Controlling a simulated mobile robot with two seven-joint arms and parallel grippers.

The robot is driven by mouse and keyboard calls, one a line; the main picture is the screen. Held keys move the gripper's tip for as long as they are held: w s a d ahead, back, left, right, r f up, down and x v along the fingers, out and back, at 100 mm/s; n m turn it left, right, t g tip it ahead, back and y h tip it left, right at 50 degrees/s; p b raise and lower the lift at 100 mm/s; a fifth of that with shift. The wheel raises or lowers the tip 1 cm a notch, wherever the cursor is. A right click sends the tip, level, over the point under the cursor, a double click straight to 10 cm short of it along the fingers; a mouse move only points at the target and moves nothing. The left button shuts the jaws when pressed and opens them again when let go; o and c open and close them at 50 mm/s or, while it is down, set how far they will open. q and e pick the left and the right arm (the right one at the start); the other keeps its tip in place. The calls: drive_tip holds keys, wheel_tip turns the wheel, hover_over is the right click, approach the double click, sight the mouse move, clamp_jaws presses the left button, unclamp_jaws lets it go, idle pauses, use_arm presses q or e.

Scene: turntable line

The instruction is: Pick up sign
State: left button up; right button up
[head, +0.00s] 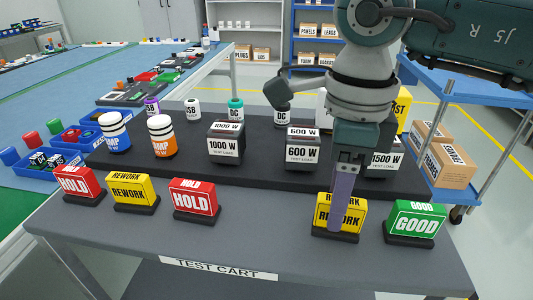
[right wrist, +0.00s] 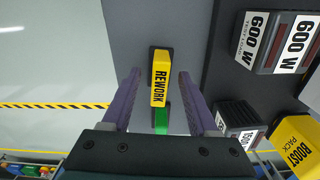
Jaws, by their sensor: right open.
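A yellow REWORK sign (head: 357,214) on a black base stands on the front right of the test cart (head: 250,240). My right gripper (head: 338,222), with purple fingers, points down at this sign and partly covers it in the head view. In the right wrist view the open fingers lie to either side of the REWORK sign (right wrist: 161,68), with a visible gap on each side. Whether the fingertips are down at the sign's height I cannot tell. My left gripper is not in view.
A green GOOD sign (head: 415,220) stands just right. Left along the front are a red HOLD sign (head: 194,198), another REWORK sign (head: 132,188) and another HOLD sign (head: 76,182). The raised black shelf (head: 250,177) behind bears test loads, including a 600 W block (head: 302,150).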

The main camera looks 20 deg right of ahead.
wheel_tip(320, 180, down, 2)
drive_tip(key=shift+f, duration=0.25)
clamp_jaws()
idle(0.3)
